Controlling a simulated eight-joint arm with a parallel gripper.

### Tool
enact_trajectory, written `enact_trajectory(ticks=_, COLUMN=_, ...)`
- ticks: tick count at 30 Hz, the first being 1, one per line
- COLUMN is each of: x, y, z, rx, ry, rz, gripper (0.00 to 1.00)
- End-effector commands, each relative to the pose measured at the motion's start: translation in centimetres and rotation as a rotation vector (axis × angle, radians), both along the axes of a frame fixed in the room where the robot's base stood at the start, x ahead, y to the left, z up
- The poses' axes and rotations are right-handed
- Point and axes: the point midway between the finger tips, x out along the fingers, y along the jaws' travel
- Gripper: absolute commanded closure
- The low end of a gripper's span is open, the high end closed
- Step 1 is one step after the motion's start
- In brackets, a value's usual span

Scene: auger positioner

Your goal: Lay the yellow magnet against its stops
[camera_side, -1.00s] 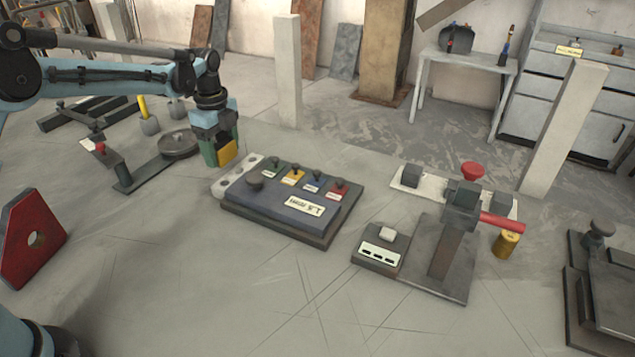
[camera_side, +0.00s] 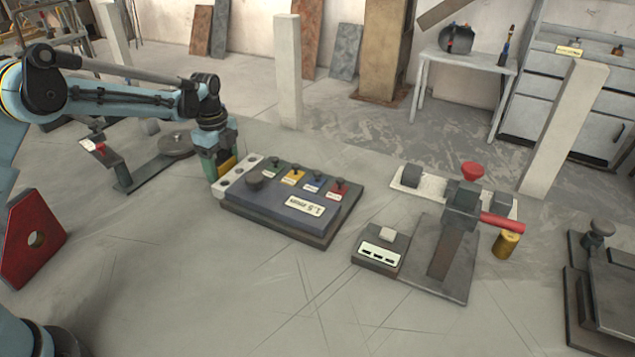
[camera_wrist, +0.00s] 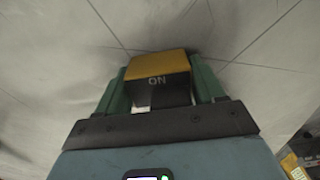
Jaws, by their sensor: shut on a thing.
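The yellow magnet (camera_wrist: 157,66) is a block with a yellow top and a dark face marked "ON". My gripper (camera_wrist: 157,88) is shut on it, one green finger on each side. In the side view my gripper (camera_side: 216,168) points down at the left end of the dark labelled board, close beside the pale strip with round holes (camera_side: 236,177). Only a sliver of the magnet's yellow (camera_side: 228,166) shows there. The fingers hide much of the magnet, and I cannot tell whether it touches the surface or the strip. I cannot make out which parts are its stops.
The dark board (camera_side: 290,210) carries a round knob and several coloured labelled tabs. Right of it stand a fixture with a red handle (camera_side: 500,222) and a yellow cylinder (camera_side: 507,243). A red plate (camera_side: 30,240) stands at the left. The front floor is clear.

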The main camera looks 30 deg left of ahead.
Motion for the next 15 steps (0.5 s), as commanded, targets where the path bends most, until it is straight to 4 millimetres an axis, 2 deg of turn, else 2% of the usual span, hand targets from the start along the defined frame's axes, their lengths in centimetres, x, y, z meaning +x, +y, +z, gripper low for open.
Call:
enact_trajectory(ticks=1, x=0.01, y=0.00, z=-0.10, rx=0.000, ry=0.000, rz=0.000, gripper=0.29)
enact_trajectory(ticks=6, x=0.01, y=0.00, z=-0.06, rx=0.000, ry=0.000, rz=0.000, gripper=0.06)
enact_trajectory(ticks=15, x=0.00, y=0.00, z=0.18, rx=0.000, ry=0.000, rz=0.000, gripper=0.06)
